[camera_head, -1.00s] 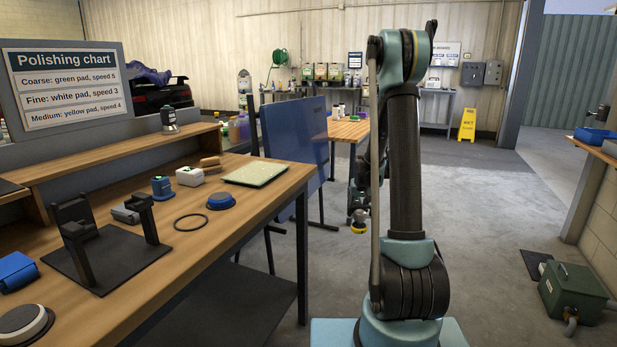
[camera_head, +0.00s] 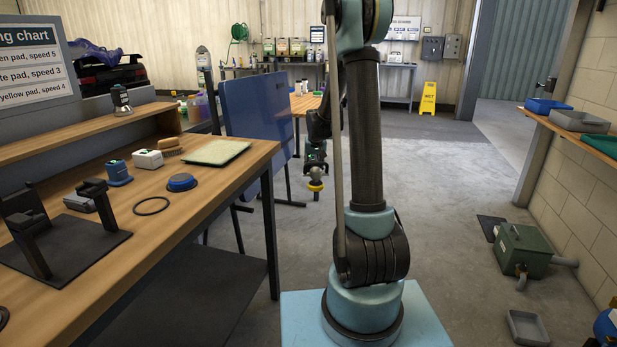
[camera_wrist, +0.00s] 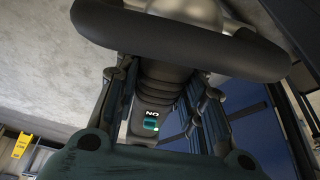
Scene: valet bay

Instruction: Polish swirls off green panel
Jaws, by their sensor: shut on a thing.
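In the head view the gripper (camera_head: 316,155) hangs beyond my arm, right of the bench, with a yellow pad (camera_head: 316,186) at the polisher's lower end. A pale green flat panel (camera_head: 217,152) lies at the bench's far right end, apart from the polisher. Swirls cannot be made out on it. The polishing chart (camera_head: 30,65) is cut off at the left; it lists pads and speeds.
The bench (camera_head: 180,225) holds a black cradle (camera_head: 85,255), a black ring (camera_head: 152,206), a blue disc (camera_head: 181,182) and a brush (camera_head: 168,146). A large blue panel (camera_head: 250,110) stands behind it. A green box (camera_head: 522,248) and grey tray (camera_head: 526,327) are on the right floor. Middle floor is open.

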